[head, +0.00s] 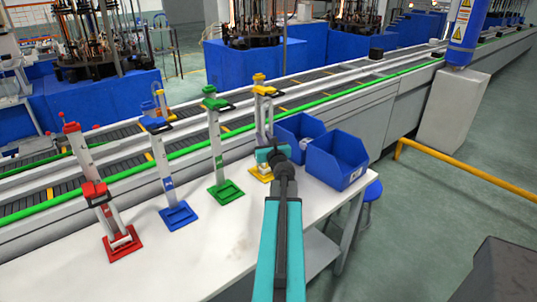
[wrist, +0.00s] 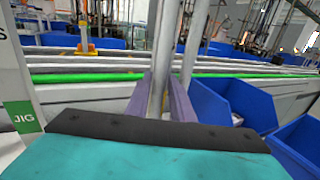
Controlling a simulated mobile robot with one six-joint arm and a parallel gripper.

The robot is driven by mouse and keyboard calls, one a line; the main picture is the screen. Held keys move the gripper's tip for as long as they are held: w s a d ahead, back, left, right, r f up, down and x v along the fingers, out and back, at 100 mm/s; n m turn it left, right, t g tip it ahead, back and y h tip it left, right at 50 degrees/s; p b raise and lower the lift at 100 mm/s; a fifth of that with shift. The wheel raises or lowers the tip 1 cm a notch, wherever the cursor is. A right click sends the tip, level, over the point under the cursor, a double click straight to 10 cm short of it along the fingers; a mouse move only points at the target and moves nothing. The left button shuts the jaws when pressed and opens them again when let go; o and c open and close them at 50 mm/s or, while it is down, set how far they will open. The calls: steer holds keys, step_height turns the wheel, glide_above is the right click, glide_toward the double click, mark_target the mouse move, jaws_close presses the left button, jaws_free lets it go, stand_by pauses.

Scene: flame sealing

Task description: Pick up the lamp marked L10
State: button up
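No L10 mark is legible in either view. My gripper (head: 270,156) is at the yellow jig (head: 261,174), the rightmost of the coloured jigs on the white table. In the wrist view my gripper's two purple-grey fingers (wrist: 161,92) stand either side of a slim upright grey tube. A second upright tube (wrist: 194,45) stands just right of it. I cannot tell whether the fingers touch the tube. The yellow jig's upper clamp (head: 263,90) shows above my gripper. My arm hides part of its lower end.
Green (head: 225,192), blue (head: 179,215) and red (head: 122,244) jigs stand to the left on the white table (head: 200,262). Two blue bins (head: 337,170) sit close on the right. A conveyor with a green edge (head: 190,150) runs behind. The table's front middle is clear.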

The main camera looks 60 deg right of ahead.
steer(key=shift+c, duration=0.3)
jaws_close()
steer(key=shift+r, duration=0.15)
